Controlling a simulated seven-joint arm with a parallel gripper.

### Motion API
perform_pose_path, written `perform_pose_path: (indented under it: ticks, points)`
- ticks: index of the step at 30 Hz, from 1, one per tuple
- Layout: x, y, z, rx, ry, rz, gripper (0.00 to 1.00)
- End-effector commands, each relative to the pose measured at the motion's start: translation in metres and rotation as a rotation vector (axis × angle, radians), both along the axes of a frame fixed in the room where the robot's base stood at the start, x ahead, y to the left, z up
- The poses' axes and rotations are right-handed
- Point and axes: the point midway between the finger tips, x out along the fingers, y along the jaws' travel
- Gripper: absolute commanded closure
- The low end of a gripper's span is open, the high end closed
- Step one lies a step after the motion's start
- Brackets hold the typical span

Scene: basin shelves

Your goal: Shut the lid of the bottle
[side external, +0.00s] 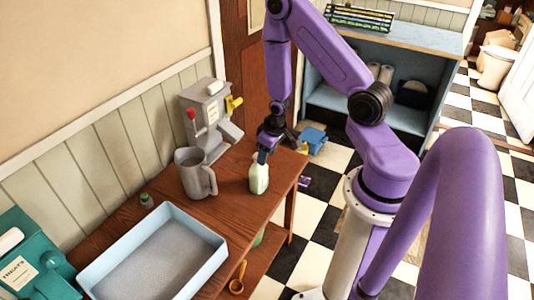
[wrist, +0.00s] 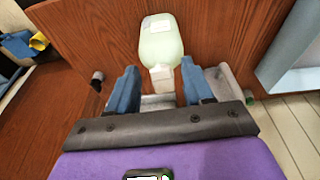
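A pale green bottle (side external: 259,178) stands upright near the right end of the wooden table. It also shows in the wrist view (wrist: 161,42), with a whitish top part (wrist: 161,76) pointing toward my gripper. My gripper (side external: 263,154) is directly above the bottle, pointing down, and partly hides its top in the side view. In the wrist view its two blue fingers (wrist: 159,67) are apart, with the bottle's top between them and gaps on both sides. I cannot tell how the lid sits.
On the wooden table (side external: 222,208), a grey pitcher (side external: 193,173) and a grey dispenser (side external: 208,118) stand left of the bottle. A light blue basin (side external: 160,262) is at the front, with a small green item (side external: 147,201) behind it. The table's right edge is close to the bottle.

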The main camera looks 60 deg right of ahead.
Motion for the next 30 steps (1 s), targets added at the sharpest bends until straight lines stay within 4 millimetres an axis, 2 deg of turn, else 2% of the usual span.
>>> perform_pose_path:
  ticks: [10, 22, 30]
  points:
    - [-0.001, 0.000, 0.008, 0.000, -0.001, 0.000, 0.49]
    - [-0.011, 0.000, 0.054, 0.000, -0.004, 0.001, 0.49]
    - [-0.015, 0.000, 0.071, 0.000, -0.001, 0.000, 0.49]
